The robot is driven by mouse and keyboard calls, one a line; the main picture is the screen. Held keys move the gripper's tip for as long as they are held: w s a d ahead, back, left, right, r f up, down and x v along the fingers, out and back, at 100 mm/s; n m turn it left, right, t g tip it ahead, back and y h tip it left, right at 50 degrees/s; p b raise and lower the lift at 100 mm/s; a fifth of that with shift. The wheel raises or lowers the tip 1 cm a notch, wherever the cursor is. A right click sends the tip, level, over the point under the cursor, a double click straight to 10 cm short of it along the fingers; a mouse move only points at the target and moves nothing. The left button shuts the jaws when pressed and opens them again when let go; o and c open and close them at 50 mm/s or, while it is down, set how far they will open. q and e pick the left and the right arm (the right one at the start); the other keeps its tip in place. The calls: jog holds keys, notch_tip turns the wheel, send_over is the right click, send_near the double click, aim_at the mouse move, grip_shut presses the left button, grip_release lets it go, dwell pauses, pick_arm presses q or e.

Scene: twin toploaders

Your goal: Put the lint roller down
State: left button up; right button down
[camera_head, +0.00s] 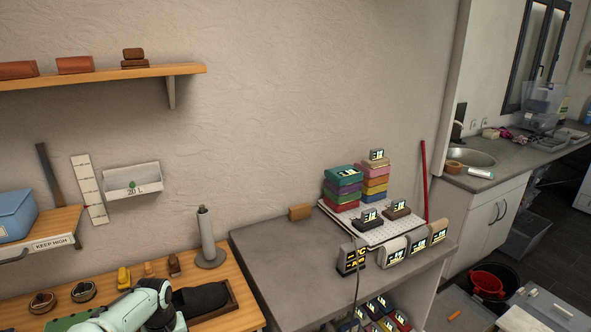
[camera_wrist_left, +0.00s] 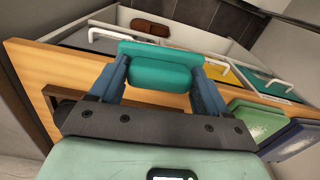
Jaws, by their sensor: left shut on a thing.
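In the left wrist view my left gripper (camera_wrist_left: 158,74) is shut on a teal thing, which I take to be the lint roller (camera_wrist_left: 160,52). It shows a wide flat bar at the top and a rounded block between the two blue fingers. Its far side is hidden. It is held over a wooden edge (camera_wrist_left: 75,75); whether it touches anything below cannot be told. In the head view my pale green left arm comes in at the bottom left, over the wooden table (camera_head: 228,275); its fingers and the held thing are hidden. My right gripper is not in view.
A grey post on a round base (camera_head: 207,240) stands on the wooden table beside a dark tray (camera_head: 232,295). Several small brushes stand behind my arm. The grey counter (camera_head: 285,262) to the right has bare room at its front left. Bins with white handles (camera_wrist_left: 100,36) show in the wrist view.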

pick_arm(q)
jog(key=s+d+f+m, duration=0.2)
jog(key=d+f+m, duration=0.1)
jog(key=d, duration=0.4)
jog(key=s+d+f+m, duration=0.3)
jog(key=d+f, duration=0.2)
jog(key=d, duration=0.2)
jog(key=shift+f+m, duration=0.2)
jog(key=shift+m, duration=0.2)
jog(key=shift+w+d, duration=0.1)
jog(key=shift+w, duration=0.05)
